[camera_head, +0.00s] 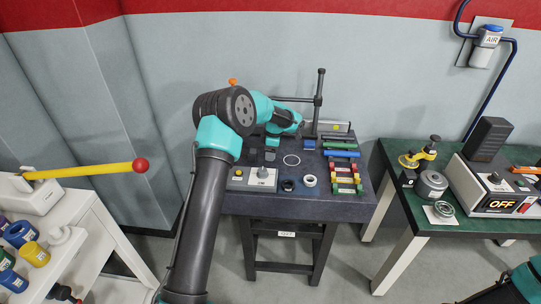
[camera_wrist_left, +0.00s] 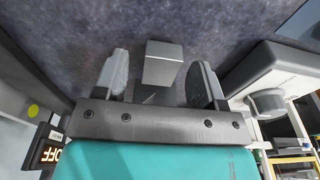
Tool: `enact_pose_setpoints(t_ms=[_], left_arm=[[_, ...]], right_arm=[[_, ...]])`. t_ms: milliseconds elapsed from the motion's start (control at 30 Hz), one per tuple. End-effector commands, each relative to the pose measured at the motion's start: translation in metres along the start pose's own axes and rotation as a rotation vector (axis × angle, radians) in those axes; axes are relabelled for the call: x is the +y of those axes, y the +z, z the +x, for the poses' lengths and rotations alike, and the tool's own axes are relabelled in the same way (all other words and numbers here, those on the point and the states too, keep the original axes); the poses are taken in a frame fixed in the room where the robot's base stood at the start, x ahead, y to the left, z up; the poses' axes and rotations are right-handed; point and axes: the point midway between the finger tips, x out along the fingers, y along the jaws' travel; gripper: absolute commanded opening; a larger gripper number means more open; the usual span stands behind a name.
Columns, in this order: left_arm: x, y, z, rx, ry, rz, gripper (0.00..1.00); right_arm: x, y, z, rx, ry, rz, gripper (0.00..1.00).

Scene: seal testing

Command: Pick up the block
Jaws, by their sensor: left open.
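A small grey block (camera_wrist_left: 163,62) shows in the left wrist view, in front of the dark speckled tabletop. It lies between the two finger pads of my left gripper (camera_wrist_left: 160,72), with a visible gap on each side. In the head view a small dark grey block (camera_head: 270,154) is on the table, just below my left gripper (camera_head: 272,141). That gripper is open and points down at the table from the teal wrist. Whether the fingers are level with the block is hard to tell. My right gripper is out of view; only part of my right arm shows at the lower right corner.
The dark table (camera_head: 330,204) also holds a control box (camera_head: 252,178), a white ring (camera_head: 310,181), colored blocks (camera_head: 345,179) and a black stand (camera_head: 318,100). A green bench (camera_head: 402,205) with a device reading OFF (camera_head: 497,205) stands right. White shelves are left.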

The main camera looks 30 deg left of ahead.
Motion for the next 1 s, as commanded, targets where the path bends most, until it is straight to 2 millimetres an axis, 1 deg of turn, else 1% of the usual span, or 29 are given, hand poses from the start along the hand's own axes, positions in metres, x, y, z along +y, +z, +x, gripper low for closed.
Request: enact_pose_setpoints(t_ms=[100,733,1000], left_arm=[[0.0000,0.0001,-0.0002,0.000,0.000,0.000,0.64],[0.0001,0.0001,-0.0003,0.000,0.000,0.000,0.04],[0.0003,-0.0001,-0.0024,0.000,0.001,0.000,0.04]], right_arm=[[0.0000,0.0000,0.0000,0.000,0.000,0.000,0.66],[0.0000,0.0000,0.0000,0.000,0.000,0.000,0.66],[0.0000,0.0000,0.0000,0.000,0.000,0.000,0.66]])
